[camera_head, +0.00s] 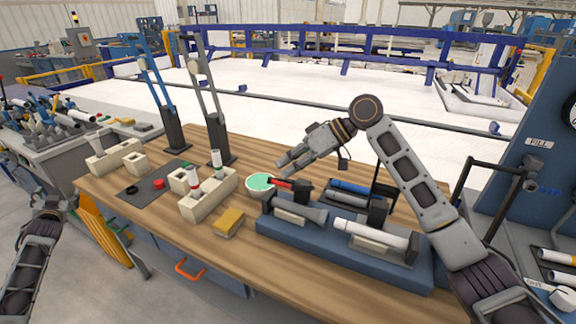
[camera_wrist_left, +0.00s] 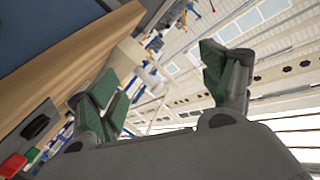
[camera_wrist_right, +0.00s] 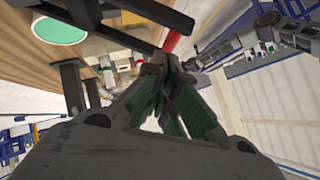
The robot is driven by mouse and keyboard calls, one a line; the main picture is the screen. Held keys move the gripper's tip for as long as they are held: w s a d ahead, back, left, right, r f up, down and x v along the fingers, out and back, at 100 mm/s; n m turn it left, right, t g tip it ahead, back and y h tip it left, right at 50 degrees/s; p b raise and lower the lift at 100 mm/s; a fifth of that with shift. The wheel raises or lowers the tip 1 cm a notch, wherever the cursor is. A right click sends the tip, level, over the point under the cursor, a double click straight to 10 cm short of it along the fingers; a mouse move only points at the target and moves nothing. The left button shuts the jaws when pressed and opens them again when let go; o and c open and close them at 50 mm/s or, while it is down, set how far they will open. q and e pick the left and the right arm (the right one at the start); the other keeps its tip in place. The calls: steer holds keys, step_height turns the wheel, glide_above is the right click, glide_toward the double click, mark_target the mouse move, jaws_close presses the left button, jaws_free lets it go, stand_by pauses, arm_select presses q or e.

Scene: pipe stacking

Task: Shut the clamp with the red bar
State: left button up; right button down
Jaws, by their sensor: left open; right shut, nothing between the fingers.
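The clamp's red bar (camera_head: 284,183) shows at the left end of the blue fixture (camera_head: 345,262) on the table. It lies roughly level beside dark clamp parts, above a grey pipe (camera_head: 305,212). My right gripper (camera_head: 285,168) is shut and empty just above and behind the red bar. In the right wrist view the red bar (camera_wrist_right: 173,41) shows just beyond the fingertips (camera_wrist_right: 170,62); I cannot tell whether they touch. My left gripper (camera_head: 48,204) is open and empty, off the table at the far left. Its spread fingers also show in the left wrist view (camera_wrist_left: 160,85).
A white-ended pipe (camera_head: 368,231) lies in the fixture's right part, by a dark upright frame (camera_head: 381,185). A green-topped round container (camera_head: 261,182) stands close to the red bar. Beige blocks (camera_head: 209,196) and a yellow sponge (camera_head: 229,222) are to its left. The table's front edge is clear.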

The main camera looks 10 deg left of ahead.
arm_select(q)
steer(key=s+d+f+g+h, duration=0.1)
steer(key=s+d+f+g, duration=0.15)
steer(key=f, duration=0.75)
steer(key=s+d+f+g+h, duration=0.15)
steer(key=d+f, duration=0.25)
steer(key=f, duration=0.7)
steer(key=s+d+f+m+g+h, duration=0.1)
steer(key=s+d+f, duration=0.2)
steer(key=d+f, duration=0.6)
steer(key=s+d+f+m+h, duration=0.15)
steer(key=s+d+f, duration=0.25)
steer(key=d+f, duration=0.5)
steer(key=s+d+f+g+h, duration=0.1)
steer(key=s+d+f, duration=0.5)
steer(key=d, duration=0.6)
steer(key=s+d+f+m+g+h, duration=0.1)
steer(key=s+d+f+g+h, duration=0.1)
steer(key=s+d+f, duration=0.5)
steer(key=s+d+f+m+g+h, duration=0.1)
steer(key=s+d+f+h, duration=0.2)
steer(key=d, duration=1.5)
steer(key=s+f, duration=0.4)
steer(key=f, duration=0.2)
steer(key=shift+d+f+g, duration=0.15)
steer(key=shift+d+g, duration=0.15)
steer(key=shift+a+m, duration=0.2)
steer(key=shift+m, duration=0.05)
